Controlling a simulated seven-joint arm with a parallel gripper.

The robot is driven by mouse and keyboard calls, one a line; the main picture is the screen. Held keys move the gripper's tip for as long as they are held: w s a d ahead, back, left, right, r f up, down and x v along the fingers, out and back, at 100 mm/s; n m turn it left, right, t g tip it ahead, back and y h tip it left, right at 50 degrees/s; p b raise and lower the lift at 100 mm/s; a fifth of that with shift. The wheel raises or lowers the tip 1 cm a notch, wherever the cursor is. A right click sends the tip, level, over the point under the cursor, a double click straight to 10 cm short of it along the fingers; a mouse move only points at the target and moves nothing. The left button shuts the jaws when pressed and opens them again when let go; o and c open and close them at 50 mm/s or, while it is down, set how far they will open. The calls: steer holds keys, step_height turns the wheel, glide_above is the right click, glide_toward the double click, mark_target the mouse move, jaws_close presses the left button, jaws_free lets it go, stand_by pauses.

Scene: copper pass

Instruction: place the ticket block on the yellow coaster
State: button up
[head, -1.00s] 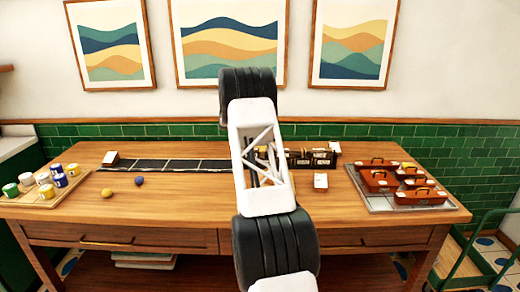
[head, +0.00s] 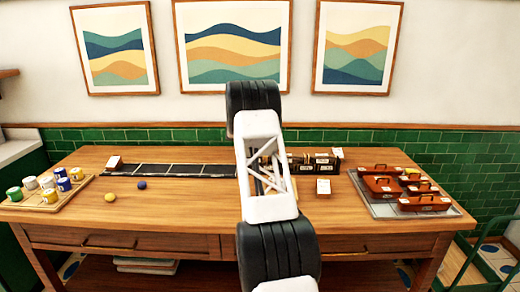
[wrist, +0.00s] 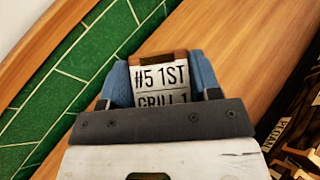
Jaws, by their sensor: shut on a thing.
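The ticket block (wrist: 160,94) is a white block with a brown top edge and black text reading "#5 1ST GRILL 1". In the wrist view my gripper (wrist: 160,75) is shut on it, one blue finger at each side. Bare wood and green tiles show beyond it. In the head view my arm's links hide the gripper and the held block.
Red toolboxes (head: 425,204) fill a tray at right.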

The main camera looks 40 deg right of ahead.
steer(key=shift+f, duration=1.4)
steer(key=shift+f, duration=1.9)
steer(key=shift+f, duration=0.15)
steer(key=o, duration=1)
steer(key=shift+a, duration=0.1)
steer(key=shift+a+r, duration=0.2)
steer(key=shift+r, duration=0.05)
steer(key=shift+v, duration=5.7)
